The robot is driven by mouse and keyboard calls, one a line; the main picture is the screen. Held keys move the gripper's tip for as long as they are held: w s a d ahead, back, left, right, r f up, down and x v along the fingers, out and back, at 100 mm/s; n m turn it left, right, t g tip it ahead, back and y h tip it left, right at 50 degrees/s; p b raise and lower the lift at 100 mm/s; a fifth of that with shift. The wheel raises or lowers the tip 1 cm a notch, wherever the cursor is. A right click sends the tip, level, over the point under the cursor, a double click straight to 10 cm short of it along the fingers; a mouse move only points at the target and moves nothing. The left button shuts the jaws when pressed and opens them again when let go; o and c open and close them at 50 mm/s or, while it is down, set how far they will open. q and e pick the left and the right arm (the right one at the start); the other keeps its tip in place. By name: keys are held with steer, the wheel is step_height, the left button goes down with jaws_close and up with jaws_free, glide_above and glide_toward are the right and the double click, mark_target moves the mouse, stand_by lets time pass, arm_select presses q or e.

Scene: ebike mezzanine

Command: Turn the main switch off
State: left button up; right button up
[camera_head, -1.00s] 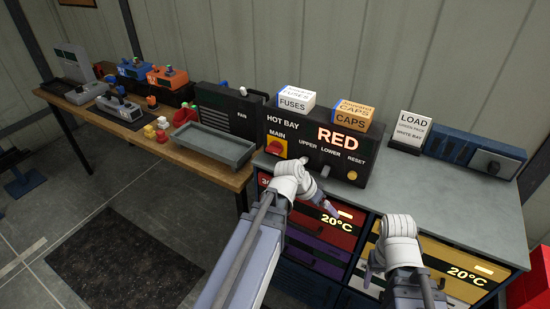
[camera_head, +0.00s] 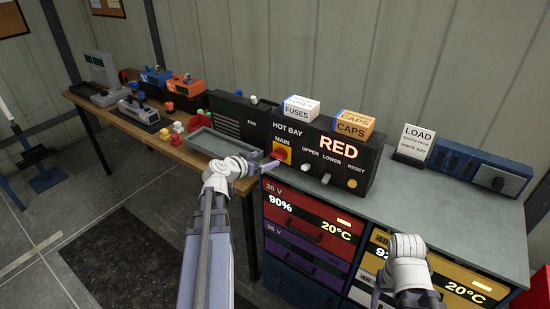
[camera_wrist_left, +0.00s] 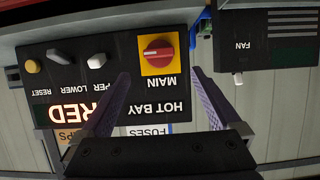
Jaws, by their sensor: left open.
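The main switch is a red rotary knob (camera_head: 281,154) on a yellow plate, at the left of the black HOT BAY panel (camera_head: 314,144). The knob also shows in the left wrist view (camera_wrist_left: 158,54), upside down, with its pale mark lying across the picture. My left gripper (camera_head: 268,166) is just left of and in front of the knob. In the left wrist view its two fingers (camera_wrist_left: 160,82) are open, one to each side of the knob's column, with nothing between them. My right arm's wrist (camera_head: 408,262) hangs before the yellow drawer; its fingers are not clear.
UPPER and LOWER toggles (camera_head: 316,174) and a yellow RESET button (camera_head: 352,183) sit right of the knob. Boxes of FUSES (camera_head: 301,108) and CAPS (camera_head: 355,125) stand on the panel. A grey tray (camera_head: 213,145) and FAN unit (camera_head: 235,119) are to the left.

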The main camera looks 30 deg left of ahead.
mark_target(277, 156)
arm_select(q)
steer(key=b+x, duration=0.3)
steer(key=x, duration=0.4)
steer(key=shift+w+f, duration=0.2)
steer(key=shift+w, duration=0.15)
steer(key=c, duration=1.4)
